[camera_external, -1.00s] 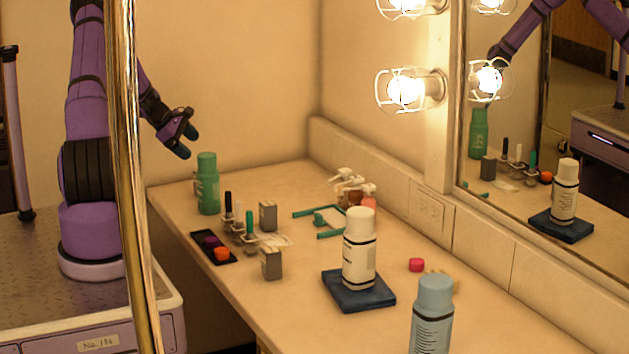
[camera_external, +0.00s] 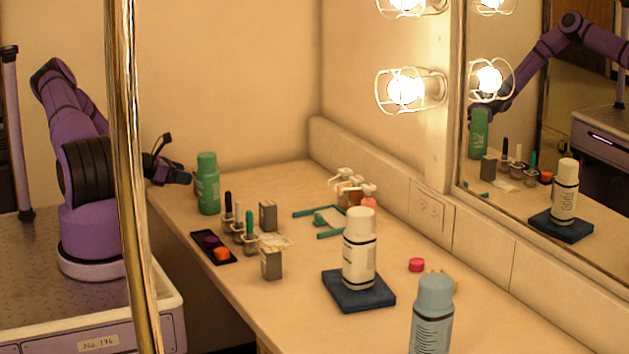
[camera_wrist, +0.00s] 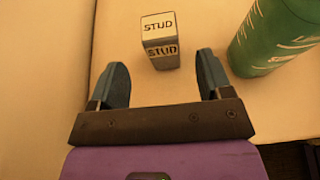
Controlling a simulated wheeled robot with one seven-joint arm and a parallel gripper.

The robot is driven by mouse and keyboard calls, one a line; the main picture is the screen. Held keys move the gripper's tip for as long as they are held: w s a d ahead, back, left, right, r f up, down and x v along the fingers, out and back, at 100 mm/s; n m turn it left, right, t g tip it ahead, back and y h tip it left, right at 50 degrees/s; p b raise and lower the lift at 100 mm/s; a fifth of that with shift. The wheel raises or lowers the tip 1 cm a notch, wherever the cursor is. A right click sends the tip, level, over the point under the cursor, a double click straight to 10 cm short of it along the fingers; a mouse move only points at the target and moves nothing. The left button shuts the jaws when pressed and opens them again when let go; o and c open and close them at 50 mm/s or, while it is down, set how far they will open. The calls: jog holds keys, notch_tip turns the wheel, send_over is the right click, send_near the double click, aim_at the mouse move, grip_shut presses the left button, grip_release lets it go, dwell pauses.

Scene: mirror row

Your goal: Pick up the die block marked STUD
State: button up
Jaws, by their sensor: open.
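The die block marked STUD (camera_wrist: 160,40) shows in the wrist view, a small grey block with pale faces and black lettering on its top and near side. My gripper (camera_wrist: 161,74) is open and empty. Its two blue-grey fingertips are apart, with the block just beyond and between them in the picture, nearer the right finger. In the external view my gripper (camera_external: 185,174) is at the far left end of the counter, beside the green bottle. I cannot make out the STUD lettering in the external view.
The green bottle (camera_wrist: 280,38) stands close right of the block in the wrist view; it also shows in the external view (camera_external: 208,184). Two other grey blocks (camera_external: 268,216) (camera_external: 271,263), small bottles (camera_external: 239,228) and a dark tray (camera_external: 213,247) stand nearer the camera.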

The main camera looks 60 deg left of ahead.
aim_at(195, 178)
jog(key=shift+f+x, duration=0.1)
jog(key=shift+x, duration=1.65)
jog(key=shift+f+x, duration=0.15)
jog(key=shift+x, duration=1.6)
jog(key=shift+s, duration=0.1)
jog(key=c, duration=1.1)
jog(key=shift+c, duration=0.2)
jog(key=shift+r, duration=0.15)
